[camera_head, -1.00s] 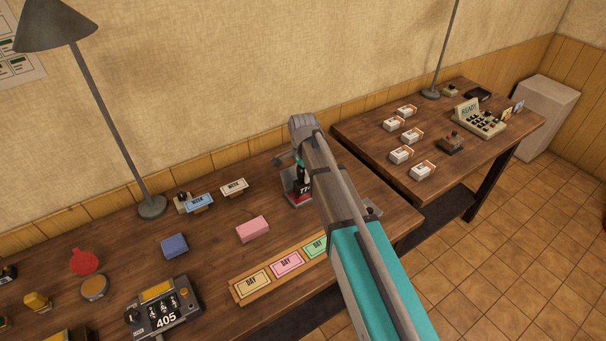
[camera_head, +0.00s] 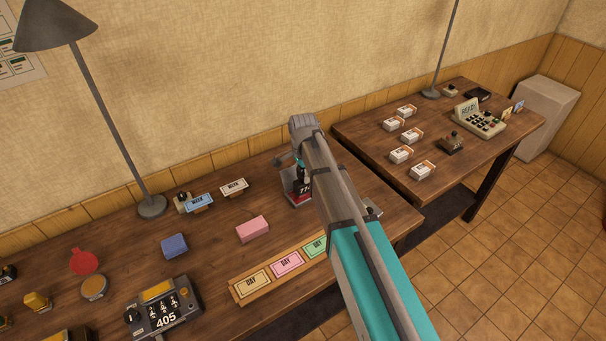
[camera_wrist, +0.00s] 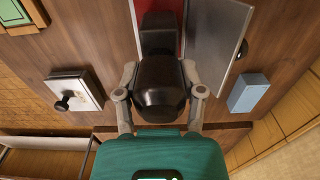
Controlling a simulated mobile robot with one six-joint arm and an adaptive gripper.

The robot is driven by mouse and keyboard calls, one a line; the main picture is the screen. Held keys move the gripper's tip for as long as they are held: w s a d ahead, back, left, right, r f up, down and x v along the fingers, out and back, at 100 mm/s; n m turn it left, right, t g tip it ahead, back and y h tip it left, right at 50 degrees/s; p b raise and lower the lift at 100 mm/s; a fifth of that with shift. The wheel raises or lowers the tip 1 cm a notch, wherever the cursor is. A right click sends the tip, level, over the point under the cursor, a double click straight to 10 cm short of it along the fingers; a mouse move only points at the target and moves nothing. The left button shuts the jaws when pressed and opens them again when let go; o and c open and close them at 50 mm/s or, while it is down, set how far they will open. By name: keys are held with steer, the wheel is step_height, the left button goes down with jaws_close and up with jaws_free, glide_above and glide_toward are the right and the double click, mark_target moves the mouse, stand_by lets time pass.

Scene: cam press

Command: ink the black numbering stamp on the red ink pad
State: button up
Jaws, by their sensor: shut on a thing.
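The black numbering stamp (camera_head: 304,189) is upright at the table's back right, its number label partly hidden by my arm. In the wrist view its black body (camera_wrist: 160,85) sits between my two grey fingers. My gripper (camera_wrist: 160,76) is shut on the stamp. The red ink pad (camera_head: 299,199) lies in its open tin under the stamp. In the wrist view the red pad (camera_wrist: 175,12) shows beyond the stamp, with the grey lid (camera_wrist: 215,45) open to the right. I cannot tell whether the stamp's face touches the pad.
Day tickets lie in a wooden tray (camera_head: 237,294) left of my arm. A pink block (camera_head: 253,229), a blue block (camera_head: 174,246) and a counter reading 405 (camera_head: 164,307) stand further left. In the wrist view a white plate with a black knob (camera_wrist: 75,92) is left of the stamp.

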steer(key=shift+r, duration=0.1)
steer(key=shift+r+p, duration=3.4)
steer(key=shift+p, duration=0.15)
steer(key=shift+f, duration=0.1)
